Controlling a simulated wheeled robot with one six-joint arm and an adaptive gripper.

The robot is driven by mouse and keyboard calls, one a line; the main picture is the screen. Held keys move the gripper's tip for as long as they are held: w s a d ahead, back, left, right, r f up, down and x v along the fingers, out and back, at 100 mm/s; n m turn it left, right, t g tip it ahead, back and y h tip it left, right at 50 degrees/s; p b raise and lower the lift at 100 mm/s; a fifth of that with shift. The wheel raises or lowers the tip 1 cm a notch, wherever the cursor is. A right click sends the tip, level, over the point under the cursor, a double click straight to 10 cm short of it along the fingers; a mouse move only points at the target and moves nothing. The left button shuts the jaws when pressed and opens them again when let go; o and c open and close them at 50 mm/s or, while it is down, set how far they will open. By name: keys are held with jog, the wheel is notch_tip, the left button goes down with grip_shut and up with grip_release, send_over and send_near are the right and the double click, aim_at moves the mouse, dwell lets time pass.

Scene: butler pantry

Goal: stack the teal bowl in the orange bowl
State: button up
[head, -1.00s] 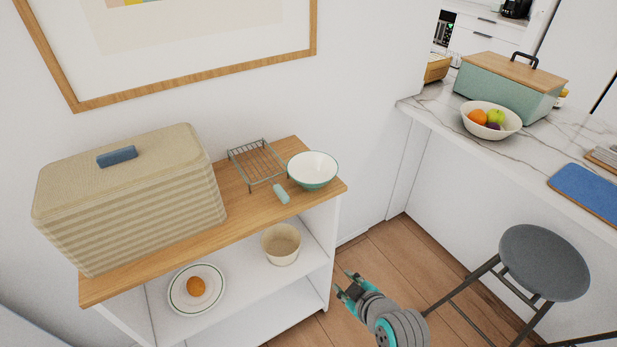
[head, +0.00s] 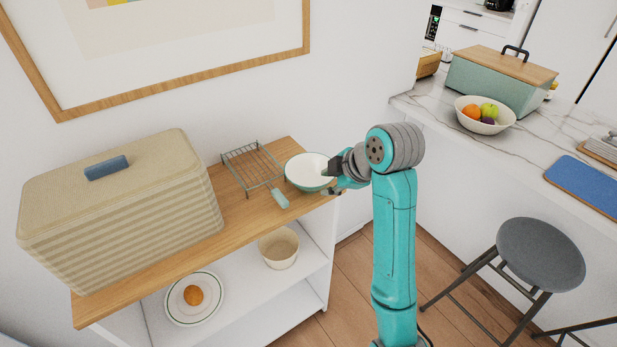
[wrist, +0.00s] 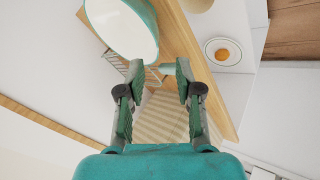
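The teal bowl (head: 305,169), white inside and teal outside, stands upright on the right end of the wooden shelf top. It also shows large at the top left in the wrist view (wrist: 122,27). My gripper (wrist: 159,75) is open, with nothing between its fingers. In the head view my gripper (head: 337,178) is at the bowl's right side and covers part of its rim. In the wrist view the bowl lies beyond the fingertips, not between them. I cannot make out an orange bowl in either view.
A wire rack (head: 250,165) with a teal handle sits left of the bowl. A ribbed beige box (head: 125,210) fills the shelf's left. Below are a beige pot (head: 279,248) and a plate (head: 178,316) with an orange fruit. A fruit bowl (head: 464,100) stands on the marble counter.

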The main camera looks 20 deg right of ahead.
aim_at(311, 187)
jog(key=shift+w+r+x, duration=0.1)
jog(key=shift+w+x, duration=0.05)
jog(key=shift+x, duration=2.45)
jog(key=shift+w+r+x, duration=0.15)
jog(key=shift+x, duration=2.5)
grip_shut()
